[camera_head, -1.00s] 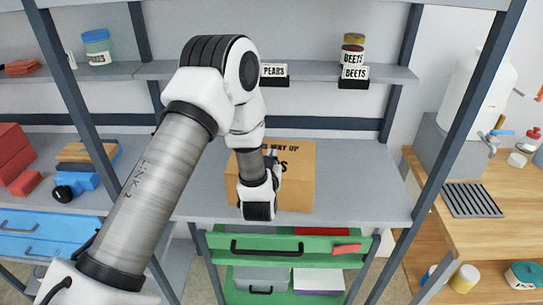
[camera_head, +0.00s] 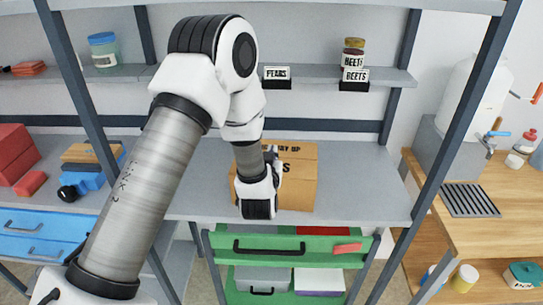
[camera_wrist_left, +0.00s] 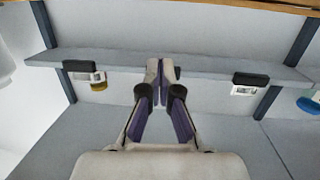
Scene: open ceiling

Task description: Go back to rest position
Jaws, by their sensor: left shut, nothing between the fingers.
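My left arm (camera_head: 150,195) comes in from the lower left and bends down in front of a cardboard box (camera_head: 302,180) on the middle shelf. Its wrist covers the left part of the box and most of the left gripper in the head view. The left wrist view is upside down. There the left gripper (camera_wrist_left: 160,72) has its fingertips together with nothing between them. It points toward the back wall and a shelf board. My right gripper is in neither view.
An upper shelf (camera_head: 315,76) holds a PEARS label (camera_head: 277,73) and stacked BEETS jars (camera_head: 352,58). Blue drawers (camera_head: 35,235) are at left, a wooden counter (camera_head: 500,180) at right. The shelf right of the box is bare.

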